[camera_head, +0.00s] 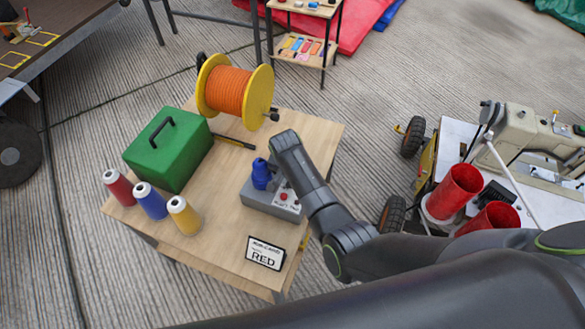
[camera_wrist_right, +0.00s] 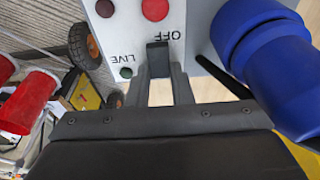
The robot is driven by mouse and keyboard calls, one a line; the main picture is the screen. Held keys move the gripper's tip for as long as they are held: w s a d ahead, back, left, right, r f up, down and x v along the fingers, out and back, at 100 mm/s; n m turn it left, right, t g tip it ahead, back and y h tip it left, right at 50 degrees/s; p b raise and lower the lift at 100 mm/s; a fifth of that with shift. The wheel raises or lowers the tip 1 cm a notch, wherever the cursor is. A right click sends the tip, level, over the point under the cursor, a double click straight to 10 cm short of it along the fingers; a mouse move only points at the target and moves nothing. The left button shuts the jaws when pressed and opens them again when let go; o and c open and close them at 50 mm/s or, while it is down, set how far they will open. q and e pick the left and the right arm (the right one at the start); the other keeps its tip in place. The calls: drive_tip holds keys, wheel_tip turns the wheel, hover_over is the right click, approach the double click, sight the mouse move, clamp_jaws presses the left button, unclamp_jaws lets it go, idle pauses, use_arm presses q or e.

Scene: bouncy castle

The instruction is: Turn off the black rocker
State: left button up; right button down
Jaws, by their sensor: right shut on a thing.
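The grey switch box (camera_head: 262,207) sits on the wooden table (camera_head: 225,245) with a blue plug (camera_head: 262,174) and a red button (camera_head: 284,196) on it. In the right wrist view the black rocker (camera_wrist_right: 157,54) is on the box's pale face, close to the OFF and LIVE lettering, a red button (camera_wrist_right: 154,9) and a green lamp (camera_wrist_right: 126,72). My right gripper (camera_wrist_right: 159,78) is shut with its fingertips at the rocker, one on each side. Which way the rocker is tilted I cannot tell. My right arm hides it in the head view. My left gripper is not in view.
A green case (camera_head: 168,150), an orange cable reel (camera_head: 234,90), thread cones (camera_head: 153,201) and a RED card (camera_head: 266,253) share the table. The blue plug (camera_wrist_right: 258,60) is close beside my right gripper. A sewing machine (camera_head: 530,133) and red cups (camera_head: 455,190) stand at right.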

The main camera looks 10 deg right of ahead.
drive_tip(key=shift+s+t+h, duration=0.1)
drive_tip(key=shift+t+h, duration=0.2)
drive_tip(key=shift+t, duration=0.1)
drive_tip(key=c, duration=1.3)
unclamp_jaws()
drive_tip(key=shift+r+p, duration=0.15)
drive_tip(key=shift+p, duration=0.15)
